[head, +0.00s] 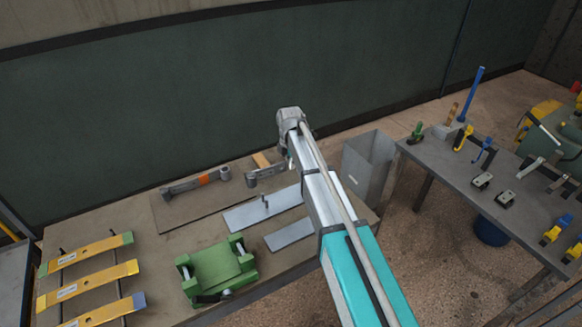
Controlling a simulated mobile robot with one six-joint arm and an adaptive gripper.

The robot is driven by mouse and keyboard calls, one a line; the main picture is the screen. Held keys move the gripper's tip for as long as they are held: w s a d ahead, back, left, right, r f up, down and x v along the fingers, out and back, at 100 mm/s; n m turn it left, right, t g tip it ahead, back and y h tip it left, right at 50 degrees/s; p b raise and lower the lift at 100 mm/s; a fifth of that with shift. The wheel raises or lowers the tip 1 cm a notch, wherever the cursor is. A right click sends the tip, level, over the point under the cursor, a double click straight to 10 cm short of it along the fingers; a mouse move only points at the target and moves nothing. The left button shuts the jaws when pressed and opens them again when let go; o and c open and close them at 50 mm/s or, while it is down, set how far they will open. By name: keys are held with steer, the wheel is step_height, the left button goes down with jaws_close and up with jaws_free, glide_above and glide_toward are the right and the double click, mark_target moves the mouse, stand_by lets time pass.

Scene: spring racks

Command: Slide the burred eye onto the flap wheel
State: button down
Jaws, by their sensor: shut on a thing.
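My arm reaches up from the bottom of the head view to a grey wrist over the left bench. My gripper's fingers are hidden behind the arm, and so is anything between them. A dark grey bar with an orange band and round ends (195,184) lies on a brown board. A second, similar grey piece with a round end (262,173) runs toward the arm, which hides its far end. I cannot tell which piece is the burred eye, and I cannot make out the flap wheel for certain.
The left bench (85,220) carries yellow leaf strips (87,252), a green vise-like fixture (217,264) and pale plates (262,210), one with an upright pin. A grey bin (367,165) stands between the benches.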

stand_by(0.3)
steer(key=shift+f, duration=0.15)
steer(key=shift+s+f+b, duration=0.1)
steer(key=shift+f+b, duration=0.05)
steer(key=shift+b, duration=0.15)
steer(key=shift+f+b, duration=2.55)
steer(key=shift+f+b, duration=3)
stand_by(1.7)
